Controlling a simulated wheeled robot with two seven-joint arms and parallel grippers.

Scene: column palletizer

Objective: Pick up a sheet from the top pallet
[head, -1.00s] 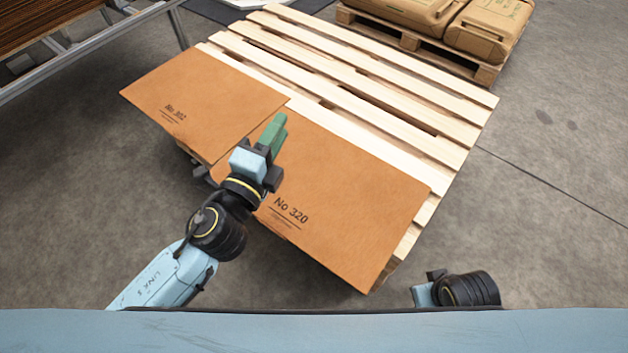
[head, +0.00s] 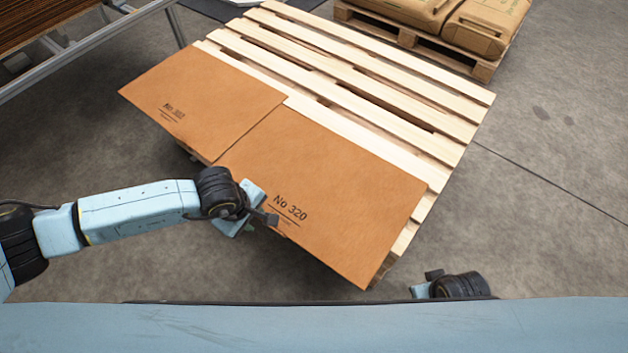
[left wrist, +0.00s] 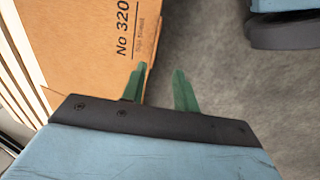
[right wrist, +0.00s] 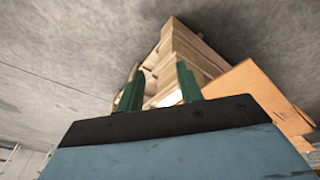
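A brown sheet marked No 320 (head: 330,180) lies on the near right part of the slatted wooden pallet (head: 390,97). A second brown sheet, marked No 302 (head: 205,95), lies to its left. My left gripper (head: 268,217) is at the near edge of the No 320 sheet. In the left wrist view its green fingers (left wrist: 158,88) are apart, one in front of the sheet (left wrist: 95,45) near its edge and one over floor. I cannot tell whether the edge lies between them. My right gripper (right wrist: 158,88) is open and empty, below the pallet's near right corner in the head view.
Another pallet (head: 400,38) with brown sacks (head: 490,22) stands at the back right. A metal-framed rack (head: 90,45) is at the top left. The floor (head: 550,170) right of the pallet is clear. The pallet's far slats are bare.

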